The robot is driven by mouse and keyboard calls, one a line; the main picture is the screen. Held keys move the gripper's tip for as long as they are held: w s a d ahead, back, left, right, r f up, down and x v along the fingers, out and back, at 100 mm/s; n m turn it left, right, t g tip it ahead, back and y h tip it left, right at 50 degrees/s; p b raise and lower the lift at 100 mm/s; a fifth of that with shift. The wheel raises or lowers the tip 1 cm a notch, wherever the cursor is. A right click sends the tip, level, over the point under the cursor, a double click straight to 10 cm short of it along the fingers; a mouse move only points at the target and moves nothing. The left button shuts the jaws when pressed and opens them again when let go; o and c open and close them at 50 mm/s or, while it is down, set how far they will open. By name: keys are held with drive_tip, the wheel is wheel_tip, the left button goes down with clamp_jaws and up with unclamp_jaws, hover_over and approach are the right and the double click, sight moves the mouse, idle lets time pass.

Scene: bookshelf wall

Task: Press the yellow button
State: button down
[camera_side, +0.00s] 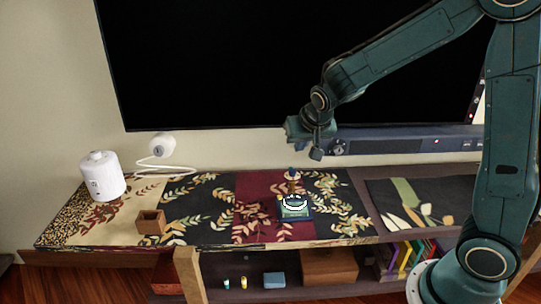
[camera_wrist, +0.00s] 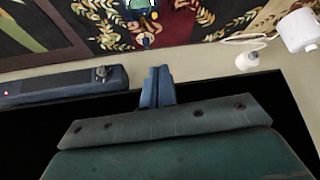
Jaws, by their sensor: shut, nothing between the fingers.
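A small device (camera_side: 295,211) with a dark blue and green base, a white ring and a brown upright part stands on the patterned shelf top. A tiny yellow spot (camera_side: 280,198) shows at its left side; it is too small to tell whether this is the button. In the wrist view the device (camera_wrist: 141,38) is cut off by the top edge. My gripper (camera_side: 316,153) is shut and empty, in front of the black screen, above and a little right of the device, clearly apart from it. Its closed fingers (camera_wrist: 159,72) also show in the wrist view.
A dark soundbar (camera_side: 400,145) runs under the black screen (camera_side: 230,70). A white canister (camera_side: 102,177), a white round thing with a cable (camera_side: 162,145) and an open brown box (camera_side: 150,222) stand left. The patterned top right of the box is clear up to the device.

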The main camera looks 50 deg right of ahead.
drive_tip(key=w+d+f+h, duration=0.1)
drive_tip(key=w+f, duration=0.2)
drive_tip(key=f, duration=0.3)
drive_tip(key=w+d+f+m, duration=0.1)
drive_tip(key=w+d+f, duration=0.1)
drive_tip(key=f, duration=0.4)
drive_tip(key=w+d+f+m+h, duration=0.1)
drive_tip(key=w+d+f, duration=0.1)
drive_tip(key=w+f, duration=0.2)
wheel_tip(320, 180, down, 2)
drive_tip(key=shift+w+f+h, duration=0.25)
drive_tip(key=shift+w+h, duration=0.05)
drive_tip(key=shift+w, duration=0.05)
drive_tip(key=shift+f, duration=0.15)
hover_over(280, 197)
drive_tip(key=f, duration=0.7)
drive_tip(key=shift+s+a, duration=0.4)
drive_tip(key=shift+f, duration=1.9)
drive_tip(key=shift+f, duration=0.1)
